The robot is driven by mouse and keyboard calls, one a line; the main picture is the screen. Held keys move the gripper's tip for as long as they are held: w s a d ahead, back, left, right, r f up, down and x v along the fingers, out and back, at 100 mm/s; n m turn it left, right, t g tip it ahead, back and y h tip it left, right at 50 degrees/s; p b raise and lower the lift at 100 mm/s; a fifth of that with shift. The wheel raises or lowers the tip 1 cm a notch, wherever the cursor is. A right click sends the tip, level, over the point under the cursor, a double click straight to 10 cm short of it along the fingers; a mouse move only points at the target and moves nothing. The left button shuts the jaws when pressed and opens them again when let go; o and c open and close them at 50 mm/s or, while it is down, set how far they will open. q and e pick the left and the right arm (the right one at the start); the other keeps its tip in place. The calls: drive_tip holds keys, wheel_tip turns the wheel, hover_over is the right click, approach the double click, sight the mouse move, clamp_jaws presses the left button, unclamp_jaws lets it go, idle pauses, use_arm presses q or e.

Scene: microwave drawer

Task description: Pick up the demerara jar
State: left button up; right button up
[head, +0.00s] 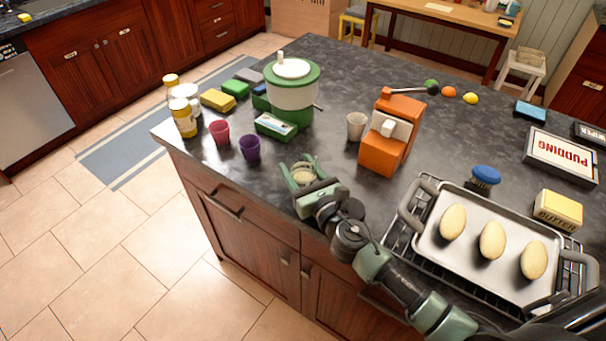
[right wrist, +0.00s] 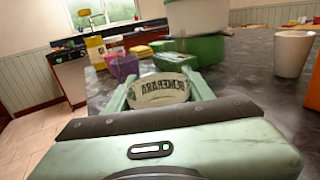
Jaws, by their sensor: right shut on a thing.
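The demerara jar (right wrist: 158,90) is a pale, short jar with dark lettering reading DEMERARA, which appears upside down in the right wrist view. It sits between the two green fingers of my right gripper (right wrist: 160,88), which is shut on it. In the head view my right gripper (head: 304,172) is over the dark counter near its front edge, and the jar's pale top (head: 303,177) shows between the fingers. I cannot tell whether the jar touches the counter. My left gripper is not in view.
A purple cup (head: 250,147) and a red cup (head: 219,132) stand left of the gripper. A green and white appliance (head: 291,95) stands behind it. A white cup (head: 356,126) and an orange machine (head: 385,150) are to the right. A tray (head: 430,232) with loaves lies at the front right.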

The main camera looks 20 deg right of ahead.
drive_tip(key=shift+r+p, duration=0.4)
drive_tip(key=shift+r, duration=0.25)
wheel_tip(320, 180, up, 8)
drive_tip(key=p, duration=0.3)
drive_tip(key=shift+f, duration=0.2)
wheel_tip(320, 180, up, 11)
drive_tip(key=p, duration=0.2)
idle(0.4)
